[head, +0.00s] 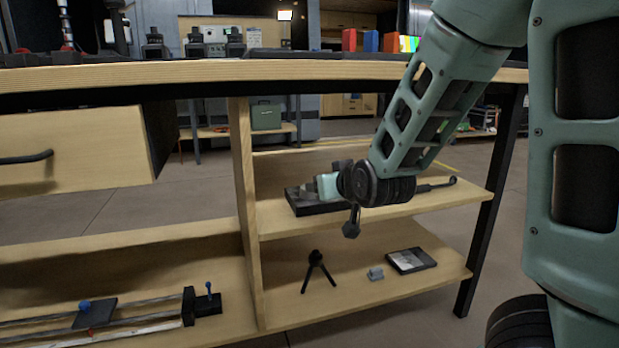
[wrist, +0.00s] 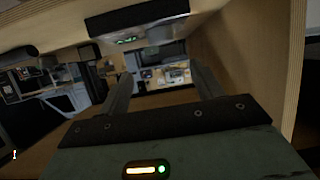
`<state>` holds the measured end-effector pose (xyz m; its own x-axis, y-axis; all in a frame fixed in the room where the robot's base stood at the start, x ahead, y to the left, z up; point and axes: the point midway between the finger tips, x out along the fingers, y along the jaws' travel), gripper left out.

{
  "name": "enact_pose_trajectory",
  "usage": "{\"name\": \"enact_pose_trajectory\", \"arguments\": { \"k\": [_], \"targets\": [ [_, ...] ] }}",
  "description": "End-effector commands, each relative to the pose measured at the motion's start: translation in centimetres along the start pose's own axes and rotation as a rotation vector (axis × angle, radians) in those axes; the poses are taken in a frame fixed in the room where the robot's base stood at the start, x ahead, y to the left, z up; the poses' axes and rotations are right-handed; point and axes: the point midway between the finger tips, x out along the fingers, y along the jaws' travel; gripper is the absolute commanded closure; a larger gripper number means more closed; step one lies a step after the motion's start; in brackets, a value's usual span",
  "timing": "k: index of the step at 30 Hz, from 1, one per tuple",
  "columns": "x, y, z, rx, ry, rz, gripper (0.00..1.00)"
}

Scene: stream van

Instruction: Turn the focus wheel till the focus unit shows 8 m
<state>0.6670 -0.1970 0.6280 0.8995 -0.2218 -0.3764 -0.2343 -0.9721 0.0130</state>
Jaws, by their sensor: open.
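My gripper (wrist: 161,84) is open in the wrist view, with its two grey fingers apart and nothing seen between them. In the head view the end of my arm is at the middle shelf, right of the upright divider, and its fingertips cannot be made out. A dark box-like thing (wrist: 136,15) with a small green lit patch under it shows at the top of the wrist view, beyond the fingers. It may be the focus unit, but I cannot read any distance on it. I cannot make out the focus wheel for certain in either view.
A drawer (head: 80,147) hangs open at the left. A slider rail (head: 100,325) lies at lower left.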

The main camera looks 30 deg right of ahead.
Motion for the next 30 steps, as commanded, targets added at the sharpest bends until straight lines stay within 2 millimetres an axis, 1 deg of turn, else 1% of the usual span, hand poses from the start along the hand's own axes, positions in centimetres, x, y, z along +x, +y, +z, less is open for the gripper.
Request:
{"name": "enact_pose_trajectory", "arguments": {
  "k": [1, 9, 17, 23, 24, 30],
  "targets": [
    [0.1, 0.1, -0.4, -0.004, -0.005, 0.003, 0.34],
    [1.1, -0.1, -0.1, 0.003, -0.012, -0.018, 0.34],
    [2.9, -0.2, -0.2, 0.0, -0.009, -0.013, 0.34],
    [4.2, -0.2, 0.1, 0.003, -0.012, -0.019, 0.34],
    [5.6, -0.3, 0.7, 0.005, -0.006, -0.02, 0.34],
    [9.6, -0.4, 0.8, 0.004, -0.006, -0.02, 0.34]
  ]
}}
